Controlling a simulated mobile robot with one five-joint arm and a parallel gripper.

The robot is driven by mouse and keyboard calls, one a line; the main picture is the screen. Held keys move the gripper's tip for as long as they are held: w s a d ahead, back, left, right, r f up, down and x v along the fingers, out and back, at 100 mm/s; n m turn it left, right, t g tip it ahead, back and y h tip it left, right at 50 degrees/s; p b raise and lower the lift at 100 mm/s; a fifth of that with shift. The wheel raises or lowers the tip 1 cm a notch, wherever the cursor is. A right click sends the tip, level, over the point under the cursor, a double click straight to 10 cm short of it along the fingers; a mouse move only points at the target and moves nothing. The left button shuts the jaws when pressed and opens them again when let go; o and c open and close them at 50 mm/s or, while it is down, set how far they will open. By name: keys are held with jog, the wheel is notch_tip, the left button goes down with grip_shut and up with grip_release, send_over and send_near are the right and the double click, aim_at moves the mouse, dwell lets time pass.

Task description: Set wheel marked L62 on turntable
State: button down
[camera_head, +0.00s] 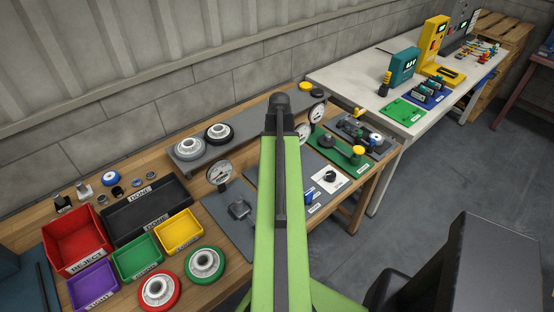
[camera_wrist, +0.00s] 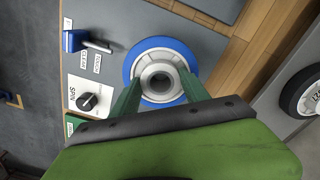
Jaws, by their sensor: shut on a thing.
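In the wrist view my gripper (camera_wrist: 160,95) is shut on a wheel with a blue rim (camera_wrist: 161,42) and a pale grey hub. One green finger is on each side of the hub. The wheel is over a grey station plate (camera_wrist: 124,20). I cannot tell whether it touches what is under it. No mark L62 is readable on it. The turntable's surface does not show and may be hidden under the wheel. In the head view my green arm hides the gripper and this wheel.
A SPIN knob (camera_wrist: 88,101) and a blue lever (camera_wrist: 73,41) are close left of the wheel. A black-rimmed wheel (camera_wrist: 293,92) lies at the right. Dial gauges (camera_head: 219,172) stand on the bench. Red (camera_head: 159,290) and green (camera_head: 205,263) wheels lie near the bins.

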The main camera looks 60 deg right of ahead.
jog(key=shift+f+b, duration=1.2)
jog(key=shift+f, duration=0.15)
jog(key=shift+c, duration=2.3)
grip_release()
jog(key=shift+r, duration=0.1)
notch_tip(320, 180, up, 17)
jog(key=p, duration=1.7)
jog(key=shift+r, duration=0.15)
